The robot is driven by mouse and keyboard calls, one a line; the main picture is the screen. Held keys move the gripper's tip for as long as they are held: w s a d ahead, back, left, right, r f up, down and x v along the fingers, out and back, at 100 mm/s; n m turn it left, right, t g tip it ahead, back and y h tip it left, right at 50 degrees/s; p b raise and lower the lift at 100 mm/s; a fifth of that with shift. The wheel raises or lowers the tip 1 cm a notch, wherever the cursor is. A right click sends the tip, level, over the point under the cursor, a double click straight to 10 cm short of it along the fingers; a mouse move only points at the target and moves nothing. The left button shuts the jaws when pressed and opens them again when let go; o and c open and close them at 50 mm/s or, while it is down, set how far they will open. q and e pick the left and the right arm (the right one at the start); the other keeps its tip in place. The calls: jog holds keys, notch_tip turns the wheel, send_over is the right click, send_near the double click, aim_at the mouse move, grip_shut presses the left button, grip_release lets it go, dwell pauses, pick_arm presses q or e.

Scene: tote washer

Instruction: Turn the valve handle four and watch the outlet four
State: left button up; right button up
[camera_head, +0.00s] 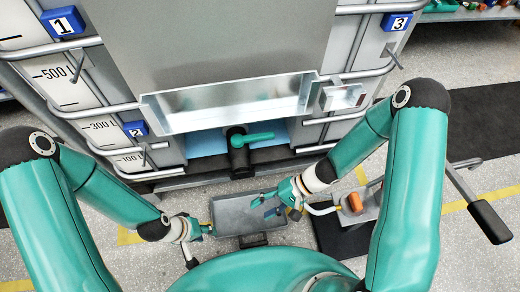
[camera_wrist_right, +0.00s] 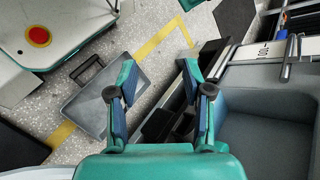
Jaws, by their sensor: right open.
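A teal valve handle (camera_head: 258,137) sits on a black valve body (camera_head: 241,158) low at the front of the tank, lying roughly level and pointing right. Number plates 1 (camera_head: 63,22), 2 (camera_head: 135,129) and 3 (camera_head: 396,21) are readable; I see no plate 4. I cannot tell which outlet is four. My right gripper (camera_head: 268,206) is open and empty, below and apart from the teal handle; its spread fingers fill the middle of the right wrist view (camera_wrist_right: 157,76). My left gripper (camera_head: 206,228) is low on the left, by the grey case; its jaws are unclear.
A grey case (camera_head: 235,214) with a black handle lies below the grippers; it also shows in the right wrist view (camera_wrist_right: 98,98). A metal trough (camera_head: 230,103) juts out above the valve. A lever with a black grip (camera_head: 489,222) stands right. Floor is clear at lower left.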

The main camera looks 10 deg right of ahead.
jog(key=w+f+m+t+y+b, duration=0.25)
jog(key=w+f+t+b, duration=0.3)
jog(key=w, duration=0.35)
jog(key=m+t+b, duration=0.1)
jog(key=t+b, duration=0.7)
send_near(256, 136)
notch_tip(256, 136, down, 2)
jog(key=w+a, duration=0.2)
jog(key=w, duration=0.1)
jog(key=shift+w+t, duration=0.1)
jog(key=shift+t, duration=0.25)
jog(key=b+x, duration=0.1)
jog(key=x, duration=0.6)
jog(key=shift+r+b, duration=0.15)
jog(key=shift+b, duration=0.15)
pick_arm(q)
notch_tip(256, 136, down, 18)
jog(key=shift+f, duration=0.1)
pick_arm(e)
grip_shut()
